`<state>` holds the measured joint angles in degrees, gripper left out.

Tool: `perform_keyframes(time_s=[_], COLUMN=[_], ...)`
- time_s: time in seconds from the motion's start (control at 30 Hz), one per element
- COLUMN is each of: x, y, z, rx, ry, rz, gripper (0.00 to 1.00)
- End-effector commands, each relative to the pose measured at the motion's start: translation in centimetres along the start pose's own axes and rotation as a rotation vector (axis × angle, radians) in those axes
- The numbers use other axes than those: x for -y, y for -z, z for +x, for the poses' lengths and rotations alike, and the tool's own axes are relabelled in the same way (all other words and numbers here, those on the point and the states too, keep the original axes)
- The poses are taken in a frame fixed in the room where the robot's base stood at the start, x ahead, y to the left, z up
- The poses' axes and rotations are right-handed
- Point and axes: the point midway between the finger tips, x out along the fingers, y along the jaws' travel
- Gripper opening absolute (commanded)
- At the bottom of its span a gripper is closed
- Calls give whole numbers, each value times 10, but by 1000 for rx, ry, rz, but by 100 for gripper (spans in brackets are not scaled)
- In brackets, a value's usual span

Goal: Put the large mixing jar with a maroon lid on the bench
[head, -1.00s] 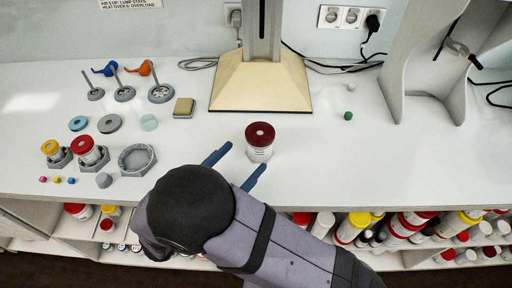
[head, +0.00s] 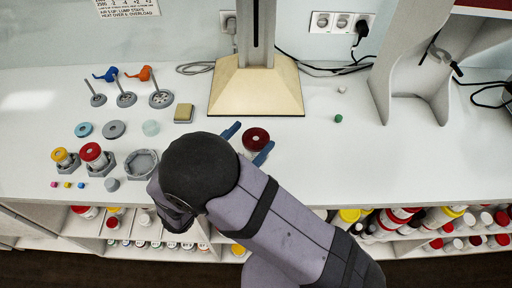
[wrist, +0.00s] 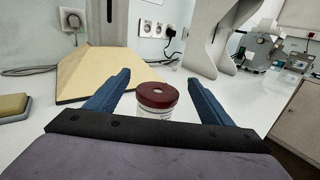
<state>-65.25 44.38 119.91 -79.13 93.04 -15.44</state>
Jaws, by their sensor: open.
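The large mixing jar with a maroon lid (head: 256,138) stands upright on the white bench (head: 330,165), in front of the beige stand base. In the wrist view the jar (wrist: 157,96) shows its maroon lid and part of its white body between the two blue fingers. My gripper (head: 247,143) is open, with one finger on each side of the jar. In the wrist view my gripper (wrist: 158,88) shows a gap between each finger and the jar. The lower part of the jar is hidden by my gripper.
The beige stand base (head: 256,90) is just behind the jar. A grey machine frame (head: 415,70) stands at the right, with a small green ball (head: 338,118) near it. Jars in grey holders, including a red-lidded jar (head: 92,153), stand at the left. Free bench lies right of the jar.

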Motion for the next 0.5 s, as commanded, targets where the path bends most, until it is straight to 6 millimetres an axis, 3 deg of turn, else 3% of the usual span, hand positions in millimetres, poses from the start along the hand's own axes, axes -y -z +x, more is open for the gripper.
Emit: perform_keyframes(time_s=[0.3, 0.43, 0.5], x=[0, 1, 1], y=[48, 62, 59], z=[0, 0, 10], rx=[1, 0, 0], ry=[1, 1, 5], rz=[-4, -2, -1], gripper=[75, 75, 75])
